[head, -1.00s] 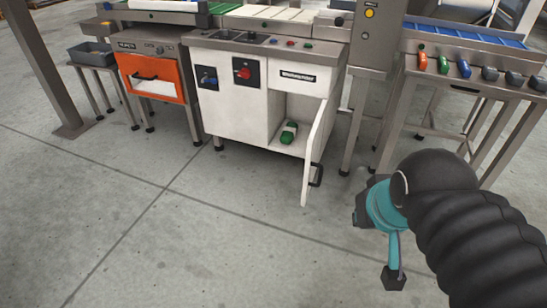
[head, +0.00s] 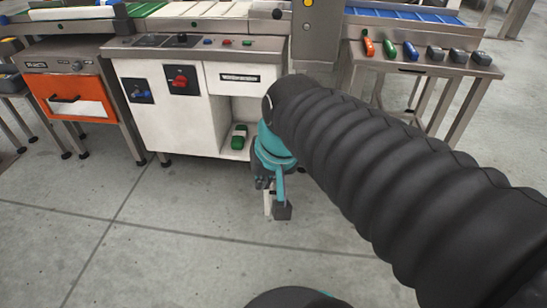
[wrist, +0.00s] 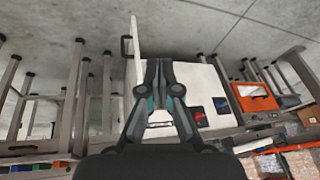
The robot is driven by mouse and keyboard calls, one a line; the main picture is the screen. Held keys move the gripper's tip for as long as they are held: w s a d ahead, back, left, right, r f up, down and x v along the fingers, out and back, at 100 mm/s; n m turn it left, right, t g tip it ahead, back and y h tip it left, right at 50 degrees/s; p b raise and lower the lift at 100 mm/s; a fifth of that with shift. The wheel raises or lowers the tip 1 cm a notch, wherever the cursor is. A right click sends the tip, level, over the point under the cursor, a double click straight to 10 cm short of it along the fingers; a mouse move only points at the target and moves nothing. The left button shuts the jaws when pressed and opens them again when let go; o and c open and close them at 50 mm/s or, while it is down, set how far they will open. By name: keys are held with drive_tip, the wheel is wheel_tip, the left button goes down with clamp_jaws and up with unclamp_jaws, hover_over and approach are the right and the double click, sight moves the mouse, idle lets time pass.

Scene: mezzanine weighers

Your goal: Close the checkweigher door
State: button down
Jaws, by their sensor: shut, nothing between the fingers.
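The white checkweigher door (wrist: 137,38) stands open, seen nearly edge-on in the wrist view, with its dark handle (wrist: 126,45) on the left. In the head view my arm hides most of the door; only a low white piece (head: 268,202) shows beneath my wrist. The white checkweigher cabinet (head: 190,127) has an open compartment holding a green object (head: 239,137). My gripper (wrist: 158,62) is shut and empty, its fingertips just right of the door in the wrist view, on the side away from the handle. I cannot tell whether they touch it.
An orange-fronted unit (head: 75,97) stands left of the cabinet. A steel table (head: 440,65) with several coloured items stands to the right, with a grey column (head: 317,35) between. The concrete floor (head: 170,235) in front is clear.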

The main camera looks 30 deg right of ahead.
drive_tip(key=w+d+f+m+y+b, duration=0.1)
drive_tip(key=w+d+f+m+y, duration=0.1)
drive_tip(key=w+d+f+m, duration=0.45)
drive_tip(key=w+d+f+m+y+b, duration=0.1)
drive_tip(key=w+d+f+m+y, duration=0.25)
drive_tip(key=w+d+m, duration=0.5)
drive_tip(key=w+d+f+m+y+b, duration=0.25)
drive_tip(key=d+f+m, duration=0.35)
drive_tip(key=d, duration=0.3)
drive_tip(key=w+r+x, duration=0.1)
drive_tip(key=w+x, duration=0.1)
drive_tip(key=x, duration=1)
drive_tip(key=shift+a+h+b, duration=0.35)
drive_tip(key=shift+a+h, duration=0.05)
drive_tip(key=shift+a, duration=0.1)
drive_tip(key=shift+w, duration=0.1)
